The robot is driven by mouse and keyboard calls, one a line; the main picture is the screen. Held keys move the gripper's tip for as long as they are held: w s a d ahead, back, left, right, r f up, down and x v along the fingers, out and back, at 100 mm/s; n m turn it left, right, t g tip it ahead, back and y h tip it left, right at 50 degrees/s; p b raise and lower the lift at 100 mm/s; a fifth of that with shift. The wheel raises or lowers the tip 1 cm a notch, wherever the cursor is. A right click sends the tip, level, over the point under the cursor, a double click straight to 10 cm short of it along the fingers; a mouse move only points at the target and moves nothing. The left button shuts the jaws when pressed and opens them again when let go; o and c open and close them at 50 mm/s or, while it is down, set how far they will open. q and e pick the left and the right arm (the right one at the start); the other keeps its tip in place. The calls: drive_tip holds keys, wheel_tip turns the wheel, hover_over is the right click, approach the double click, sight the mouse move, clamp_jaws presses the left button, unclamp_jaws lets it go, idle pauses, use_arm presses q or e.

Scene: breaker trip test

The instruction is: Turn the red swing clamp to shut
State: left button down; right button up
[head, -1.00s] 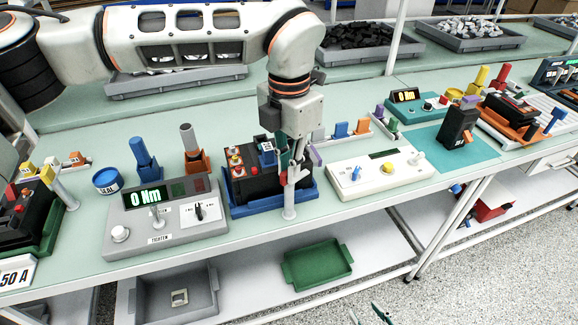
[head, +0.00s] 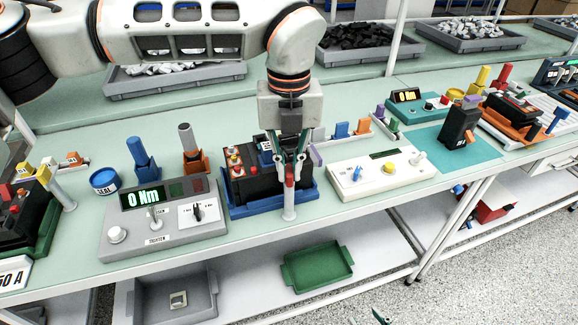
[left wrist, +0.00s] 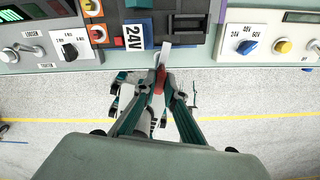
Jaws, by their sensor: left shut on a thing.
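The red swing clamp (head: 289,181) shows as a small red piece at the top of a pale post, at the front edge of the blue tray (head: 262,212) that holds a black breaker. My left gripper (head: 289,172) comes down over it from above, shut on the red piece. In the left wrist view the red clamp (left wrist: 160,79) sits between the two fingertips (left wrist: 161,76), with a pale bar beyond it. The gripper hides part of the breaker's right side. Only a dark tip of my right gripper (head: 380,316) shows at the bottom edge.
A grey torque console (head: 165,225) reading 0 Nm stands left of the blue tray. A purple piece (head: 317,156) is close beside the gripper. The bench's front edge is just before the post.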

sight(289, 171)
use_arm(q)
drive_tip(key=shift+w+n, duration=0.1)
drive_tip(key=shift+n, duration=1.2)
drive_tip(key=shift+r, duration=0.1)
drive_tip(key=c, duration=2.1)
unclamp_jaws()
drive_tip(key=shift+c, duration=0.2)
drive_tip(key=shift+o, duration=0.2)
wheel_tip(289, 171, up, 12)
